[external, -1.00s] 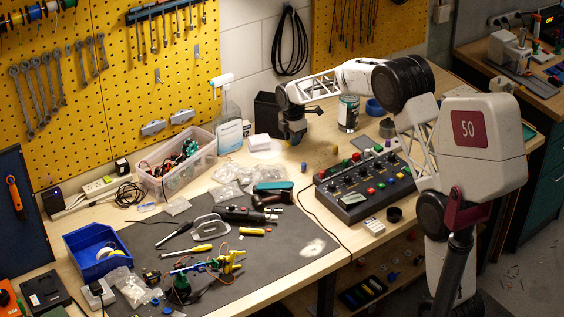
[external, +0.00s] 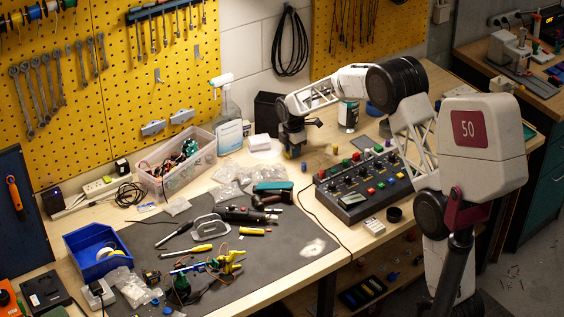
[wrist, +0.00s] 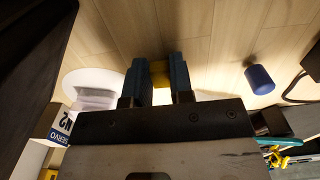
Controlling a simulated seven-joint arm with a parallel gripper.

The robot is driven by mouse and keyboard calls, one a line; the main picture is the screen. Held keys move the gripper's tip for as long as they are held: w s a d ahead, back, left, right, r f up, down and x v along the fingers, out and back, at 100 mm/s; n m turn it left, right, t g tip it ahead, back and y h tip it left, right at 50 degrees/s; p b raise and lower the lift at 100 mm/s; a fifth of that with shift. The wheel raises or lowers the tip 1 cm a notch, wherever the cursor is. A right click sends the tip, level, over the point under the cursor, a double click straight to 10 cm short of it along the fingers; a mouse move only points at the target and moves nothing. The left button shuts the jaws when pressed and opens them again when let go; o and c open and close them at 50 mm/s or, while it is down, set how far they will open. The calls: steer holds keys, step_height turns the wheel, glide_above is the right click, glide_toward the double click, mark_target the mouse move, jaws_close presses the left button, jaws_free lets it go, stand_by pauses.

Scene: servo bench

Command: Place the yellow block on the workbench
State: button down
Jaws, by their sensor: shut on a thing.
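The yellow block (wrist: 160,73) is between the two blue fingers of my gripper (wrist: 160,78) in the wrist view, with the fingers shut on it. They hide most of its sides. In the external view my gripper (external: 293,149) points down, low over the back of the wooden workbench (external: 325,205), left of the control box. I cannot tell whether the block touches the bench top.
A small blue cylinder (wrist: 259,79) stands to the right of my gripper; it also shows in the external view (external: 304,167). A white round disc (external: 266,150) lies to the left. The control box (external: 362,184) is at the right, and a clear bin (external: 176,165) is further left.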

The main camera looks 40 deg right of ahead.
steer(key=shift+f, duration=0.1)
steer(key=c, duration=1)
jaws_free()
step_height(320, 180, up, 12)
stand_by(0.7)
